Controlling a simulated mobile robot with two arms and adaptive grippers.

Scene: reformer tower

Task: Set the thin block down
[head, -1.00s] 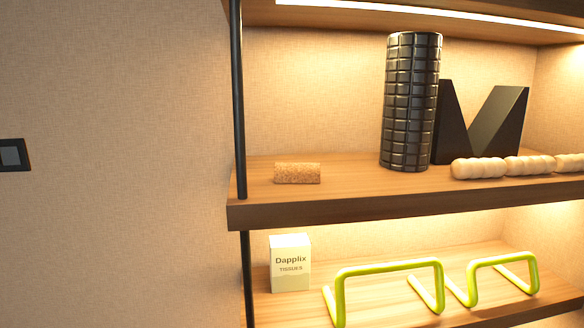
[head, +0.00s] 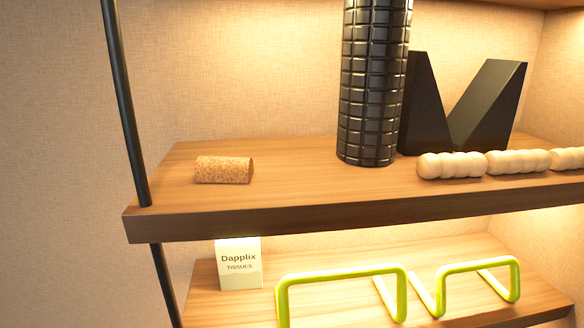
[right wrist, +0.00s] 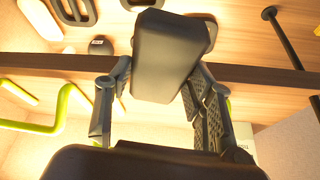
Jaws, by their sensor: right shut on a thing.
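A dark grey, round-edged block (right wrist: 165,50) is held up in the right wrist view. It is probably the thin block, seen nearly end-on. My right gripper (right wrist: 155,90) is shut on it, with one finger on each side. In the right wrist view, shelf boards lie behind the block, and I cannot tell how far it is from them. Neither the block nor either gripper shows in the head view.
The upper shelf (head: 270,220) holds a cork piece (head: 224,170), a black ridged roller (head: 373,90), a black V-shaped block (head: 470,110) and pale beaded rollers (head: 490,163). Bare wood lies between cork and roller. Below are a tissue box (head: 240,264) and green frames (head: 342,273). A black post (head: 125,105) stands left.

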